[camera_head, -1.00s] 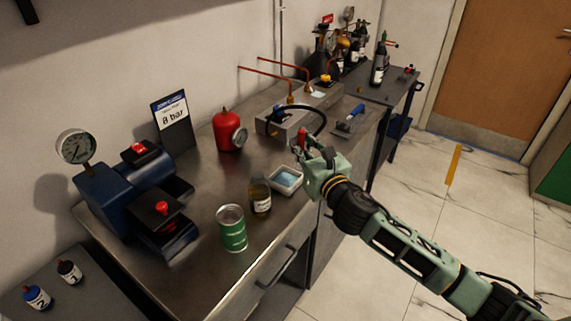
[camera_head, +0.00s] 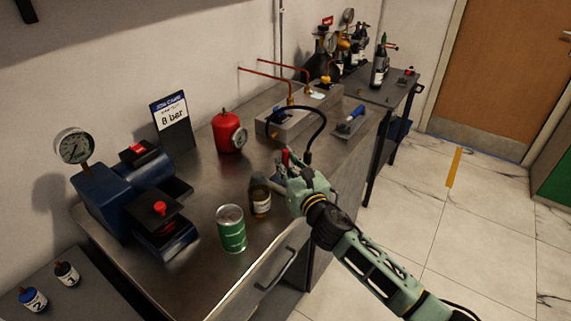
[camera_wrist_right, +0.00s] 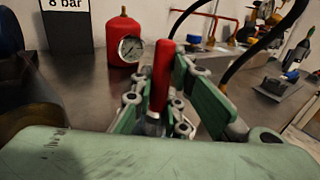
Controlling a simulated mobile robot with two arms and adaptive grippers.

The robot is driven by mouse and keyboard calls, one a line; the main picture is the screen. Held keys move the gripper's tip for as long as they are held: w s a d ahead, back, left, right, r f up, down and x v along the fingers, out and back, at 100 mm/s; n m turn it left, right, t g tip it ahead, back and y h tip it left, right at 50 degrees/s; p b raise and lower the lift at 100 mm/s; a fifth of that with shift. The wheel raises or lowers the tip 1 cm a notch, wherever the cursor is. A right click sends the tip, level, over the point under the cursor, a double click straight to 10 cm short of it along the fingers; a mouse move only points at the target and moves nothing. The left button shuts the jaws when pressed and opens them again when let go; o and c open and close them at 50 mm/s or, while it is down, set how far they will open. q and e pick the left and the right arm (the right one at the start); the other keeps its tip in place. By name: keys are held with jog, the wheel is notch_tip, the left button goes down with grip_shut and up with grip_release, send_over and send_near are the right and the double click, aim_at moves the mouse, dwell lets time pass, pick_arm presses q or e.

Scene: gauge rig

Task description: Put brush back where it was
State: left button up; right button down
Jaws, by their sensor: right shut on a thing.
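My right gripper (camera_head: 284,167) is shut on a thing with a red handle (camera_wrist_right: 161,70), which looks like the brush. In the right wrist view the handle stands nearly upright between the fingers, with a metal part low down at the grip. Its lower end is hidden by my gripper. In the head view the red handle (camera_head: 285,156) rises above the fingertips. The gripper is over the bench, just behind and right of a brown bottle (camera_head: 260,198). My left gripper is not in view.
A green can (camera_head: 231,229) stands in front of the bottle. A red gauge vessel (camera_head: 227,131) stands farther back. A black hose (camera_head: 322,125) arches behind my gripper. A blue-handled tool (camera_head: 351,121) lies on a grey plate. A blue press rig (camera_head: 125,200) is at left.

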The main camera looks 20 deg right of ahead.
jog(key=c, duration=1.7)
grip_release()
jog(key=shift+f, duration=0.1)
jog(key=shift+c, duration=0.2)
jog(key=shift+r, duration=0.2)
jog(key=shift+s+f, duration=0.2)
jog(key=shift+s, duration=0.1)
jog(key=s+d, duration=0.1)
jog(key=s, duration=1)
jog(key=shift+s+d+r+b, duration=0.15)
jog(key=shift+s+d+b, duration=0.05)
jog(key=shift+b, duration=0.2)
